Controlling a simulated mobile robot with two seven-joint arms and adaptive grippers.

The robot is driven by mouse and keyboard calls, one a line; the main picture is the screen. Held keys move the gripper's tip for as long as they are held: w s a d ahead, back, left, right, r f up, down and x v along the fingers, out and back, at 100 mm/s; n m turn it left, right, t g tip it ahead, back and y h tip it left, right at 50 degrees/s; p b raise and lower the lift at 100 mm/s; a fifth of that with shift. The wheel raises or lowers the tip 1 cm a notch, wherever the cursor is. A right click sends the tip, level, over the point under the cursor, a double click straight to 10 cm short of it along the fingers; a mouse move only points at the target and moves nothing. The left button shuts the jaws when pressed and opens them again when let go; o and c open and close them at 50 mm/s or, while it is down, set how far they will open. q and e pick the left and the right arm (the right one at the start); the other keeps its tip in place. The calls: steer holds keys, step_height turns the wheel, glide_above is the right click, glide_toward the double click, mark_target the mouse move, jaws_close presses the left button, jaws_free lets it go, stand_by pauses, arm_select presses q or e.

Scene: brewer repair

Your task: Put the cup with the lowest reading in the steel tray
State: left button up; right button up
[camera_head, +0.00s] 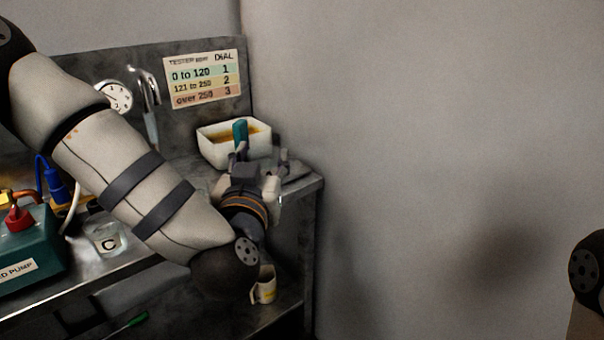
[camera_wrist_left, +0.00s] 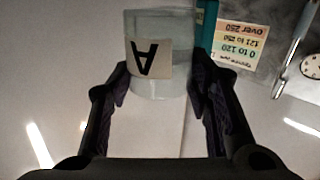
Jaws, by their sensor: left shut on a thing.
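My left gripper (camera_head: 256,164) reaches over the right end of the steel bench in the head view. In the left wrist view, its two fingers (camera_wrist_left: 158,86) are shut on a clear glass cup (camera_wrist_left: 158,25) with a pale label marked A, which appears upside down there. The gripper hides this cup in the head view. A clear cup labelled C (camera_head: 107,242) stands on the bench at the left, below my left arm. I cannot clearly make out the steel tray; a grey flat piece (camera_head: 300,172) shows beside the gripper. No reading is visible on either cup.
A white tub (camera_head: 214,151) with amber contents and a teal item (camera_head: 240,131) stands just behind the gripper. A green pump box (camera_head: 30,245) is at left. A dial chart (camera_head: 202,80) and gauge (camera_head: 115,96) are behind. A mug (camera_head: 264,285) stands lower down.

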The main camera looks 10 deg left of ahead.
arm_select(q)
steer(key=w+d+r+n+g+y+b, duration=0.1)
steer(key=w+d+r+n+y, duration=0.2)
steer(key=w+d+r+y, duration=0.15)
steer(key=shift+n+g+y, duration=0.3)
steer(key=shift+g+y, duration=0.05)
steer(key=shift+g, duration=0.15)
steer(key=w+a+f+b, duration=0.1)
steer(key=w+a+f, duration=0.1)
steer(key=w, duration=0.2)
steer(key=w+a+f+b, duration=0.1)
steer(key=w+a+f, duration=0.1)
steer(key=w+f, duration=0.1)
steer(key=w+a+f+b, duration=0.1)
steer(key=w+a+f, duration=0.1)
steer(key=w, duration=0.3)
steer(key=shift+w+f, duration=0.1)
steer(key=shift+f, duration=0.6)
steer(key=shift+w+f+b, duration=0.2)
steer(key=shift+f+b, duration=0.1)
steer(key=shift+b, duration=0.05)
steer(key=f, duration=0.3)
steer(key=shift+w+a+f, duration=0.1)
steer(key=shift+w+f, duration=0.05)
steer(key=shift+w, duration=0.05)
arm_select(e)
steer(key=s+f+g, duration=0.2)
steer(key=s+f, duration=0.4)
steer(key=shift+s+f, duration=0.2)
